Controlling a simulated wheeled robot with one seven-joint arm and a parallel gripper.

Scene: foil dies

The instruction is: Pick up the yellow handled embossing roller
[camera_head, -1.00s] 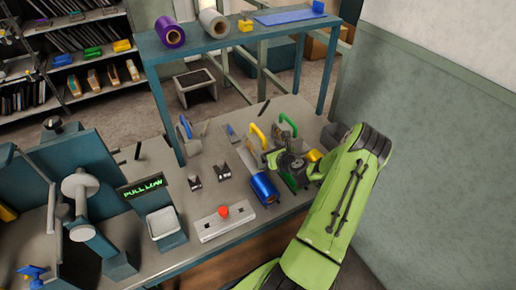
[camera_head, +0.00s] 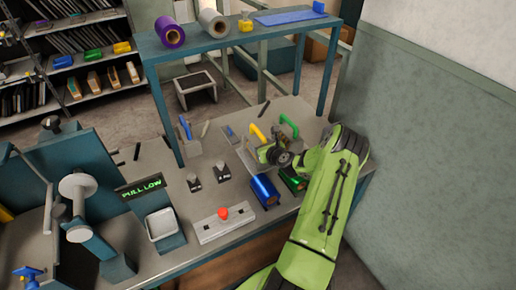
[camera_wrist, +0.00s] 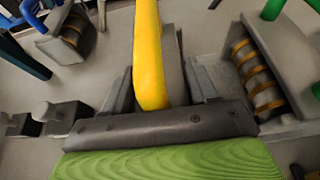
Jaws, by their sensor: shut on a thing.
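The embossing roller's yellow handle (camera_head: 257,132) stands up from the bench at the right, in the head view. In the wrist view the yellow handle (camera_wrist: 148,50) runs between the two dark fingers of my gripper (camera_wrist: 160,92). My gripper (camera_head: 268,153) is shut on the handle. The roller's lower part is mostly hidden by my gripper. I cannot tell whether the roller still touches the bench.
A green-handled tool (camera_head: 288,123) with a ringed roller (camera_wrist: 256,78) stands close on the right. A blue-handled tool (camera_head: 185,128) stands to the left. A blue foil roll (camera_head: 264,190) lies in front. The shelf (camera_head: 240,37) rises behind.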

